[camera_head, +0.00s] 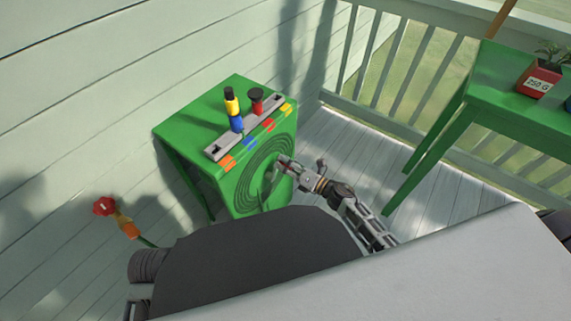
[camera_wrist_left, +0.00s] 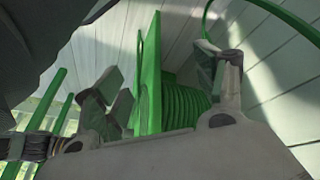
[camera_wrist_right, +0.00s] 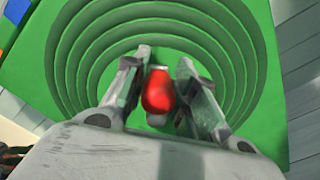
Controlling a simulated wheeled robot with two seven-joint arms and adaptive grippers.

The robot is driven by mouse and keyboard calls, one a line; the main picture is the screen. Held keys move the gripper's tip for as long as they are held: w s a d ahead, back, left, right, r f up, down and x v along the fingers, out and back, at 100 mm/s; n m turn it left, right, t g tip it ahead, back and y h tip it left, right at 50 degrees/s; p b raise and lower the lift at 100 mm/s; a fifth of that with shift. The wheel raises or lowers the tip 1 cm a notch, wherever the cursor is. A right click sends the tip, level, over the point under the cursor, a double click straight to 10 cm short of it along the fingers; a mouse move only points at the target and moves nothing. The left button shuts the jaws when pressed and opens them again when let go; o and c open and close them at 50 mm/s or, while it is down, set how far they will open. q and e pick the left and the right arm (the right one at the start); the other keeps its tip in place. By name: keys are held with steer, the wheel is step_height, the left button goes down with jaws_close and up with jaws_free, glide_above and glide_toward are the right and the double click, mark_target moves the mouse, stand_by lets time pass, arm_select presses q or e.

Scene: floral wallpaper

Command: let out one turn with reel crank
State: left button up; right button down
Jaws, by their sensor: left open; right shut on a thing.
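The green reel unit (camera_head: 262,188) stands on the deck, with concentric rings on its front face. In the right wrist view, the red crank handle (camera_wrist_right: 158,92) stands in front of the green ringed face (camera_wrist_right: 85,70). My right gripper (camera_wrist_right: 160,75) has its fingers on either side of the handle and is shut on it. In the head view my right gripper (camera_head: 284,165) is at the reel's front, hiding the handle. My left gripper (camera_wrist_left: 161,66) is open and empty, with the green coils (camera_wrist_left: 185,103) and a green flange (camera_wrist_left: 150,75) beyond its fingers.
An orange nozzle with a red head (camera_head: 122,222) is at the left. A green table (camera_head: 490,95) with a red pot (camera_head: 539,78) is at the right.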

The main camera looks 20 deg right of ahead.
steer(key=shift+s+a+r, duration=0.1)
steer(key=shift+a+r, duration=0.1)
steer(key=shift+a, duration=0.05)
steer(key=shift+s+a+r+n+b, duration=0.15)
steer(key=shift+s+a+n+b, duration=0.1)
steer(key=shift+n, duration=0.3)
steer(key=shift+s+a+r+n+b, duration=0.15)
steer(key=shift+a+n+b, duration=0.1)
steer(key=shift+n, duration=0.3)
steer(key=n, duration=0.1)
steer(key=s+a+n+b, duration=0.1)
steer(key=n+b, duration=0.1)
steer(key=shift+s+a+r+n, duration=0.2)
steer(key=shift+a+r+n, duration=0.05)
steer(key=shift+a+n, duration=0.15)
arm_select(q)
step_height(320, 180, down, 8)
steer(key=d+t+h, duration=0.1)
steer(key=d, duration=0.1)
steer(key=shift+w+t+b, duration=0.3)
steer(key=shift+w+b, duration=0.05)
steer(key=shift+w, duration=0.05)
arm_select(e)
steer(key=shift+s+a+n, duration=0.3)
steer(key=shift+a+n, duration=0.05)
steer(key=shift+n, duration=0.35)
arm_select(q)
steer(key=shift+d, duration=0.1)
